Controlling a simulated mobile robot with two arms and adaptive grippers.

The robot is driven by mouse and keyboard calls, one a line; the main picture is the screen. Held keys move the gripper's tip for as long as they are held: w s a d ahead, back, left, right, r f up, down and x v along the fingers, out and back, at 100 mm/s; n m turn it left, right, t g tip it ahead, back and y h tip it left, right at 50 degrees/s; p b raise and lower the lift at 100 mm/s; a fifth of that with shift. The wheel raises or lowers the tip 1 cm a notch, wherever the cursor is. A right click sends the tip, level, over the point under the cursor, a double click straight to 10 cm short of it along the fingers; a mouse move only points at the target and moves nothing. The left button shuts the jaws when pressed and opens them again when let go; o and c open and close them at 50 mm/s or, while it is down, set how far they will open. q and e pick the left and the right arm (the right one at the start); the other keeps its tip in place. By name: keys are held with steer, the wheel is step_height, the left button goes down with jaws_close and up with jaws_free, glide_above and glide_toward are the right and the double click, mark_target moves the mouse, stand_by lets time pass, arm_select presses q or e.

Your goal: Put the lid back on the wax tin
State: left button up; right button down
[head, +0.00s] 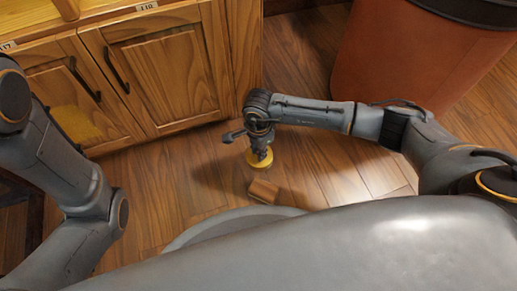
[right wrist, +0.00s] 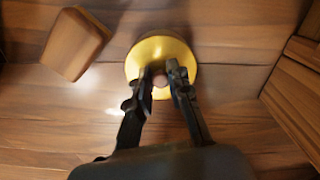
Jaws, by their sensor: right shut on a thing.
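A round golden-yellow lid (right wrist: 160,48) with a small knob in the middle shows in the right wrist view. My right gripper (right wrist: 160,76) has its two fingers closed on the knob. In the head view the lid (head: 253,161) is under my right gripper (head: 261,155), low over the wooden floor or on it; I cannot tell which. I cannot make out the wax tin in either view. My left arm comes in from the left in the head view, but its gripper is out of the picture.
A brown wooden block (head: 263,191) lies on the floor near the lid. Wooden cabinets (head: 165,75) with dark handles stand at the back left, with a yellow patch (head: 75,122) on one door. A large reddish-brown bin (head: 400,60) stands at the back right.

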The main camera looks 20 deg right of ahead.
stand_by(0.8)
steer(key=c, duration=0.7)
jaws_free()
steer(key=shift+r+p, duration=2.95)
steer(key=shift+r, duration=0.55)
